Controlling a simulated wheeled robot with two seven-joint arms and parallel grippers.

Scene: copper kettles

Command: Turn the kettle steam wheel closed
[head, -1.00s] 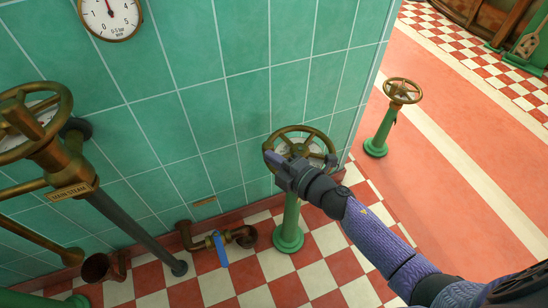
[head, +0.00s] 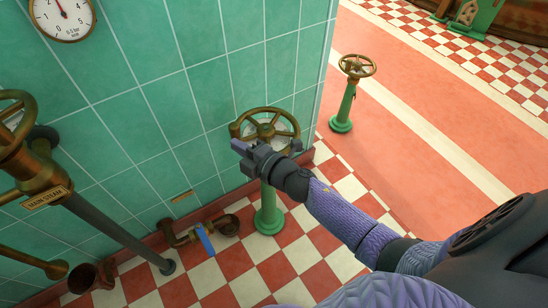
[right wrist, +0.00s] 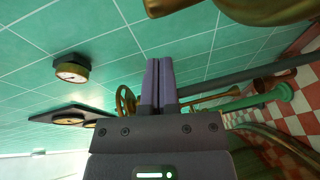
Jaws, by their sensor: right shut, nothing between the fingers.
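A brass handwheel (head: 267,131) with a pale plate behind its spokes tops a green pedestal (head: 268,205) by the tiled wall. No readable label shows on it. My right gripper (head: 237,147) is shut and empty, in front of this wheel's lower left side and hiding part of the rim. I cannot tell whether it touches the rim. In the right wrist view its two lavender fingers (right wrist: 159,85) lie together. A large, close brass curve (right wrist: 235,10) crosses the top right there. My left gripper is not in view.
Another brass wheel (head: 12,120) stands at left above a "MAIN STEAM" plate (head: 47,197). A third wheel (head: 357,66) on a green post stands back right. A gauge (head: 62,18) is on the wall. A blue-levered pipe valve (head: 205,240) sits low. Open floor lies right.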

